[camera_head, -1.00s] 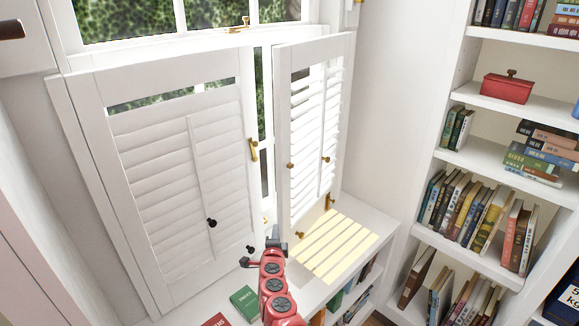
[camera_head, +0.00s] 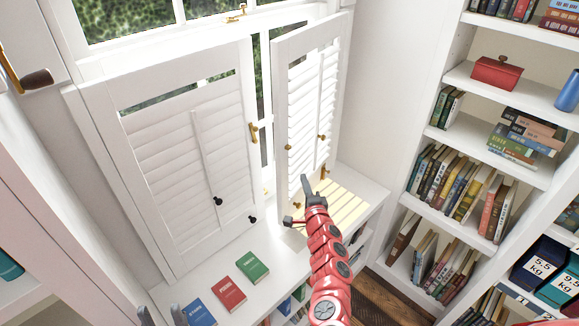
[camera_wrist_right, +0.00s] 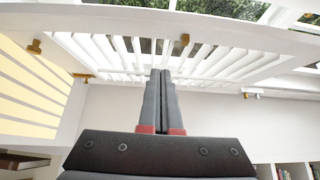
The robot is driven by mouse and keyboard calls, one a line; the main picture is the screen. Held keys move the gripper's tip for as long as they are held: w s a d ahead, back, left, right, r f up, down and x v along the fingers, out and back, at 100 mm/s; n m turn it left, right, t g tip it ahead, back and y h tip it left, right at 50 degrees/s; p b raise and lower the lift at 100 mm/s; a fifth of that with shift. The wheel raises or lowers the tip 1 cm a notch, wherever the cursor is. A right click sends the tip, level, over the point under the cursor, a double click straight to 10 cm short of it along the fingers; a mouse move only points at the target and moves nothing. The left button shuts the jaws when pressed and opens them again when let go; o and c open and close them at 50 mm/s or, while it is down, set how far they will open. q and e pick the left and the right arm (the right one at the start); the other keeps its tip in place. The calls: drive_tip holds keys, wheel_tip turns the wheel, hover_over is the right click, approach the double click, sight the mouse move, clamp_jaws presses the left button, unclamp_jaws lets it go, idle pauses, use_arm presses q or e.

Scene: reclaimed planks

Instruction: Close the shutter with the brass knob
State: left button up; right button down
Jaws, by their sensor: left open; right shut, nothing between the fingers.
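The shutter with brass knobs (camera_head: 308,95) is the right-hand louvred panel, standing swung out from the window. The left shutter (camera_head: 180,150) has black knobs (camera_head: 217,201) and lies about flat against the window. My left gripper (camera_head: 162,315) is open and empty at the bottom edge, partly cut off.
A window seat (camera_head: 205,278) below holds blue, red (camera_head: 228,293) and green (camera_head: 252,266) books. A bookcase (camera_head: 440,135) stands at the right. A brass-and-wood handle (camera_head: 36,79) juts in at upper left.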

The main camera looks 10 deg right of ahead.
drive_tip(key=b, duration=0.5)
approach(287, 157)
drive_tip(key=w+d, duration=0.2)
drive_tip(key=shift+w+a+b, duration=0.35)
drive_tip(key=shift+w+b, duration=0.2)
drive_tip(key=shift+w, duration=0.1)
drive_tip(key=shift+w+a+b, duration=0.35)
drive_tip(key=shift+w+b, duration=0.15)
drive_tip(key=shift+w, duration=0.1)
drive_tip(key=shift+w+a+b, duration=0.35)
drive_tip(key=shift+w+b, duration=0.2)
drive_tip(key=shift+w, duration=0.1)
drive_tip(key=shift+r, duration=0.1)
